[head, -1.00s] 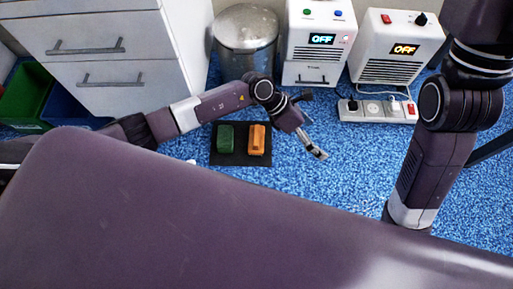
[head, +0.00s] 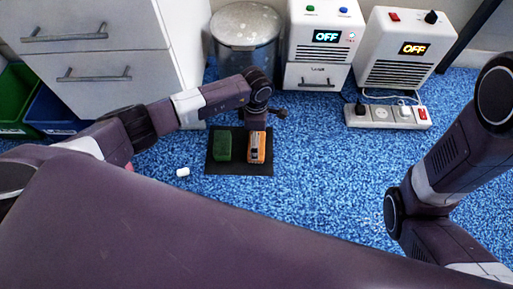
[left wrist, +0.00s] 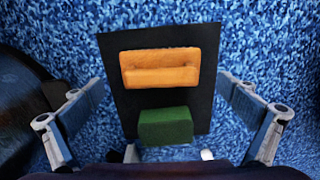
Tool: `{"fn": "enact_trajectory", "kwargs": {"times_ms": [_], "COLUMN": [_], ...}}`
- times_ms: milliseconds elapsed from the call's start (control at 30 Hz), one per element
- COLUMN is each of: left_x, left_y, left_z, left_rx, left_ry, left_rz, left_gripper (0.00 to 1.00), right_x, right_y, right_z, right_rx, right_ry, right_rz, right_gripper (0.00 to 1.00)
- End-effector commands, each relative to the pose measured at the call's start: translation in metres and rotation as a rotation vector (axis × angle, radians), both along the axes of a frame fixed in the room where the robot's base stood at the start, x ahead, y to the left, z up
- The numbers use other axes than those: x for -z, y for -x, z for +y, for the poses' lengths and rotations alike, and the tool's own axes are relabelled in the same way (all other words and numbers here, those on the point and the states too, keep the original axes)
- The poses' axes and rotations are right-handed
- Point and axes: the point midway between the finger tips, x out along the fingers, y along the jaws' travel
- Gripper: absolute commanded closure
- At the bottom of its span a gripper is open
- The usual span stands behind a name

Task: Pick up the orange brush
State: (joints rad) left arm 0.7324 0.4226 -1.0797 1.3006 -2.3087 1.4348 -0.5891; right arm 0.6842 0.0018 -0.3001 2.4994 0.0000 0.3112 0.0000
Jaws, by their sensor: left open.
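The orange brush (left wrist: 160,68) lies on a black mat (left wrist: 115,90) on the blue carpet. My right gripper is not in view; only my right arm shows.
A metal bin (head: 246,50), two white machines reading OFF (head: 319,45) (head: 405,55) and a power strip (head: 388,116) stand behind the mat. White drawers (head: 95,60) are at left. A small white object (head: 183,172) lies left of the mat. Carpet right of the mat is clear.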

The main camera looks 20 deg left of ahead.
Motion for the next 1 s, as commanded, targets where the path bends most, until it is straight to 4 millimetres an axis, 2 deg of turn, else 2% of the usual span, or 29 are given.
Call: {"fn": "enact_trajectory", "kwargs": {"times_ms": [33,200,567,1000], "left_x": [0.014,0.03,0.033,0.034], "left_y": [0.0,0.001,0.0,0.001], "left_z": [-0.001,-0.001,-0.002,-0.001], "left_rx": [0.0,0.0,0.0,-0.001], "left_ry": [0.001,0.001,0.001,0.0], "left_rz": [0.0,0.001,0.0,0.0], "left_gripper": [0.0,0.0,0.0,0.46], "right_x": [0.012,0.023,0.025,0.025], "right_y": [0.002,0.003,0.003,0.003], "right_z": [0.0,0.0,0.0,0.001], "right_rx": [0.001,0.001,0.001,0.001], "right_ry": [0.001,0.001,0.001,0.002], "right_rz": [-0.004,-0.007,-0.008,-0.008], "right_gripper": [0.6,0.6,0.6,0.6]}}
